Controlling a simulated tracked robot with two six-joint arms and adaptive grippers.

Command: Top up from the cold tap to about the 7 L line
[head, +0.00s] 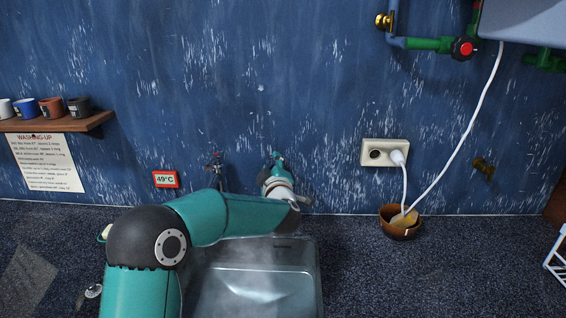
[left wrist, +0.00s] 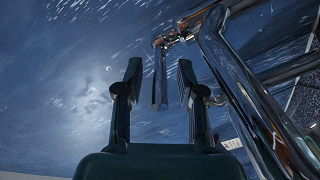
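The metal sink (head: 305,268) stands below my left arm, with steam over it; I cannot read its level lines or the water height. A small tap with a red mark (head: 214,163) is on the wall above it. My left gripper (head: 276,158) is up against the wall to the right of that tap. In the left wrist view its two fingers (left wrist: 160,88) are apart, with a slim metal tap lever (left wrist: 160,70) between them and gaps on both sides. Large chrome pipework (left wrist: 240,75) is close on the right. My right gripper is not in view.
A red display (head: 165,179) reads 49°C. A shelf (head: 60,124) with several mugs and a washing-up notice (head: 45,163) are at left. At right are a socket (head: 384,153) with white cords and a brown bowl (head: 400,231). The counter right of the sink is mostly clear.

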